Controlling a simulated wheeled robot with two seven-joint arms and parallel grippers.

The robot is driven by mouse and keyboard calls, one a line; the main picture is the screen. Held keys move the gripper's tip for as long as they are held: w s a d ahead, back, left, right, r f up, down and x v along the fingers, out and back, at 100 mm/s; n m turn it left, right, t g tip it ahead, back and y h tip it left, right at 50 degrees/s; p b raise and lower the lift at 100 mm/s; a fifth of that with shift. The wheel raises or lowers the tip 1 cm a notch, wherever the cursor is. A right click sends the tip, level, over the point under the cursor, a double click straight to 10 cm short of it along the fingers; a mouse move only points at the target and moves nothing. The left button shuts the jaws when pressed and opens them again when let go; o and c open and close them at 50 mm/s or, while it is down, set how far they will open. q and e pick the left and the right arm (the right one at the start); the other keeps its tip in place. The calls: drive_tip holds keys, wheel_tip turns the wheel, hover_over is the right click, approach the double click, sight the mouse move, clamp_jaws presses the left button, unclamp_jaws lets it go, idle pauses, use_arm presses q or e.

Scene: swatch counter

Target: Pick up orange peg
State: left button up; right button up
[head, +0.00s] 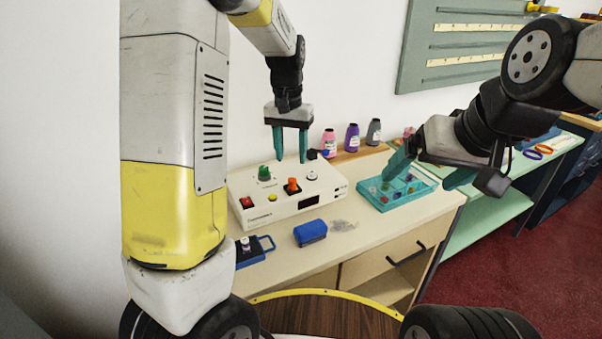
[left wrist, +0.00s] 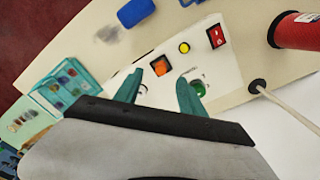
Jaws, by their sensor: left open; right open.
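The orange peg (head: 292,185) stands upright on top of a white control box (head: 318,204), between a green knob (head: 264,172) and a white knob (head: 312,175). In the left wrist view the orange peg (left wrist: 160,66) lies just beyond the gap between my fingertips. My left gripper (head: 291,158) is open and empty, pointing down above the back of the box; its fingers also show in the left wrist view (left wrist: 158,88). My right gripper (head: 430,170) is open over the teal compartment tray (head: 412,200), apart from the peg.
A red switch (head: 247,202) and a yellow button (head: 272,198) are on the box. A blue block (head: 310,232) lies in front of it. Bottles (head: 352,138) stand on a wooden ledge behind. A red cylinder (left wrist: 298,31) shows in the left wrist view.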

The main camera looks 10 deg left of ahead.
sight(292, 179)
use_arm(q)
drive_tip(key=shift+w+d+f, duration=0.2)
drive_tip(key=shift+w+f, duration=0.3)
drive_tip(key=shift+f, duration=0.15)
drive_tip(key=f, duration=0.7)
drive_tip(key=shift+w+a+f, duration=0.15)
drive_tip(key=shift+a+f, duration=0.05)
drive_tip(key=shift+f, duration=0.1)
clamp_jaws()
